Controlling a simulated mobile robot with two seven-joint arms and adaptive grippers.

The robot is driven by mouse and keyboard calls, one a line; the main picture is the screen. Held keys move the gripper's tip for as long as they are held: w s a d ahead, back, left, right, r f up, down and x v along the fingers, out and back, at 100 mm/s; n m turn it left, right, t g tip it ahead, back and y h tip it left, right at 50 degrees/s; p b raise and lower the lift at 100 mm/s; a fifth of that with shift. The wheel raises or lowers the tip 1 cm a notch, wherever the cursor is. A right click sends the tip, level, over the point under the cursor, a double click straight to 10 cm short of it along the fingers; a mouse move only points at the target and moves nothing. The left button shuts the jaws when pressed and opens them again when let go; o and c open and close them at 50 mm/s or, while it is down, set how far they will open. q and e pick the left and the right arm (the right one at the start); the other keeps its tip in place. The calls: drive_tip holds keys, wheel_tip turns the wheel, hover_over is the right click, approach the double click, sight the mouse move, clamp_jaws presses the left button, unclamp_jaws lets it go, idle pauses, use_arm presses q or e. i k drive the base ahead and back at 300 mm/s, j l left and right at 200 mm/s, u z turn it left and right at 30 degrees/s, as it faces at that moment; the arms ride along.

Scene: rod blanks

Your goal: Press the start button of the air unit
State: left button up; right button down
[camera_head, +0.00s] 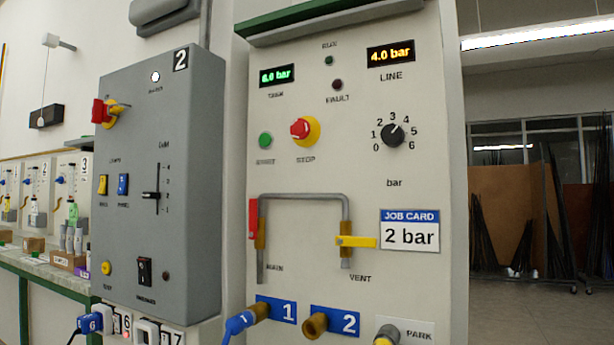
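The air unit is a pale upright panel (350,150) in the middle of the head view. Its green start button (265,140) sits on the left of the panel, with a partly blurred label under it. A red stop button (300,128) on a yellow base is just to its right. The green tank display (277,75) reads 6.0 bar and the amber line display (390,54) reads 4.0 bar. The run lamp (329,61) and fault lamp (337,85) look dark. Neither of my grippers is in view.
A black dial (392,136), a red-handled main valve (253,218), a yellow vent lever (356,242) and a job card (409,230) reading 2 bar are on the panel. A grey box (150,190) numbered 2 stands out at left. A blue hose plug (240,322) is at port 1.

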sight(265, 139)
drive_tip(key=k+l+u, duration=0.25)
drive_tip(key=k+l, duration=0.45)
